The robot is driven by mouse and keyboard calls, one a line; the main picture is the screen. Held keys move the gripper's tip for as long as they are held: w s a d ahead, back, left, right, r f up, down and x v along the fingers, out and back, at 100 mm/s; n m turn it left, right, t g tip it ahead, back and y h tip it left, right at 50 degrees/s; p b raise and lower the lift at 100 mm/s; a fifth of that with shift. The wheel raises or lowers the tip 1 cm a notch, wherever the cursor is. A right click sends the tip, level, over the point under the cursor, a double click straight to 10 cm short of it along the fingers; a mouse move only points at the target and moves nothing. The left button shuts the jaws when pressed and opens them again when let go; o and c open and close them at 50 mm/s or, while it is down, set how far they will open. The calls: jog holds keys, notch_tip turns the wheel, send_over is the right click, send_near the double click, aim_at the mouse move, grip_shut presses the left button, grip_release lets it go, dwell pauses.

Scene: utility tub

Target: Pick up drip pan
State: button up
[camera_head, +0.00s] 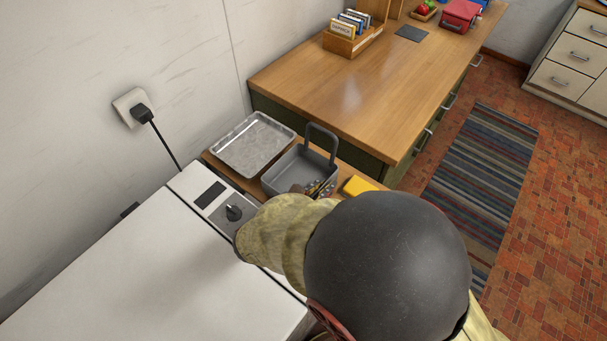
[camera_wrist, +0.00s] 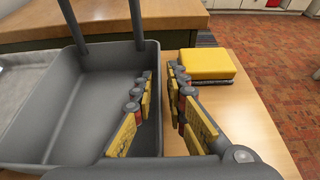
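A shallow silver metal pan (camera_head: 253,143), which looks like the drip pan, lies on the wooden surface by the wall. Its edge shows at the far left of the wrist view (camera_wrist: 14,88). A deep grey tub (camera_head: 285,178) with an upright loop handle stands right beside it, also large in the wrist view (camera_wrist: 75,105); it looks empty. My gripper (camera_head: 320,187) is at the tub's right side. In the wrist view my gripper (camera_wrist: 160,72) has one finger over the tub's inside and one outside its right wall, with a gap between them. Contact with the wall is unclear.
A yellow sponge-like block (camera_head: 357,186) lies just right of my gripper. A white appliance (camera_head: 150,265) with a knob is in front. A wooden counter (camera_head: 350,90) behind is mostly clear, with a file box (camera_head: 352,38) and red container (camera_head: 460,14).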

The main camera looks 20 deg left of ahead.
grip_shut()
jog(key=shift+r, duration=0.1)
dwell(0.5)
jog(key=shift+r+p, duration=0.35)
jog(key=shift+r, duration=0.15)
notch_tip(320, 180, up, 2)
jog(key=shift+r+p, duration=0.2)
jog(key=shift+p, duration=0.6)
jog(key=s+d+r+p, duration=0.5)
jog(key=s+r, duration=0.4)
jog(key=s, duration=0.3)
jog(key=shift+s+r, duration=0.25)
jog(key=shift+s, duration=0.15)
